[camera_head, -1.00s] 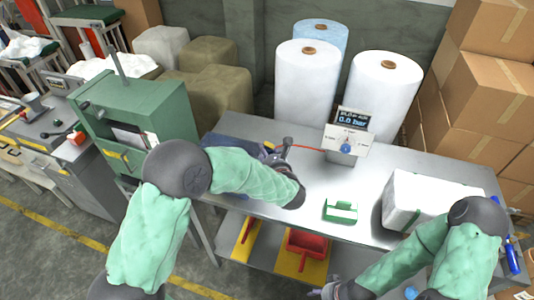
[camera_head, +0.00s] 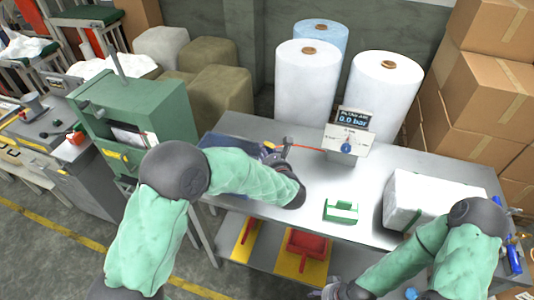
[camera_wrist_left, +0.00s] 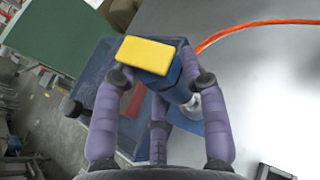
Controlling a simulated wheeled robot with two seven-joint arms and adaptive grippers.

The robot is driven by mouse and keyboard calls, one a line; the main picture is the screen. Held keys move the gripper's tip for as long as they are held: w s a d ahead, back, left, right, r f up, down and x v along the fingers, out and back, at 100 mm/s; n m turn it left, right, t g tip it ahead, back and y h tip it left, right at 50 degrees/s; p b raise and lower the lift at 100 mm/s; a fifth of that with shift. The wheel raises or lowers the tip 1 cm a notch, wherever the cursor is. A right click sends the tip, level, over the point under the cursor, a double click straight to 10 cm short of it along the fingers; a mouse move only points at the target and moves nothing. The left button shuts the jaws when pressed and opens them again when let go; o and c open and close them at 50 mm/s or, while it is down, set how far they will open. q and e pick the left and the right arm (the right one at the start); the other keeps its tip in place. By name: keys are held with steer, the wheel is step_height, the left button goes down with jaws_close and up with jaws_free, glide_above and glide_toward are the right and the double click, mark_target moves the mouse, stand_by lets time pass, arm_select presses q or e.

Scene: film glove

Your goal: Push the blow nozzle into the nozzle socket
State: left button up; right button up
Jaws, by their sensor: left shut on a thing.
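My left gripper (camera_wrist_left: 160,92) is shut on a blue body with a yellow block on top (camera_wrist_left: 146,54), which I take to be the blow nozzle. A pale grey tip (camera_wrist_left: 193,106) shows at its lower right. In the head view my left gripper (camera_head: 272,156) is over the left part of the metal table, mostly behind my forearm. An orange-red hose (camera_head: 308,148) runs from there to the control box. I cannot make out the nozzle socket for certain. My right gripper (camera_head: 328,291) is low at the bottom edge, in front of the table; its fingers are too small to read.
The control box (camera_head: 346,146) reads 0.0 bar. A blue tray (camera_wrist_left: 88,82) lies under my left gripper. A green holder (camera_head: 341,211) and a white wrapped block (camera_head: 410,194) stand on the table (camera_head: 300,215). Film rolls (camera_head: 384,92) stand behind.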

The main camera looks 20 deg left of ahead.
stand_by(0.8)
arm_select(q)
steer(key=shift+f+b, duration=1.8)
steer(key=shift+b, duration=0.15)
steer(key=o, duration=1.3)
steer(key=shift+s+d, duration=0.1)
steer(key=v, duration=1.1)
steer(key=shift+s+d+r, duration=0.2)
steer(key=shift+s, duration=0.1)
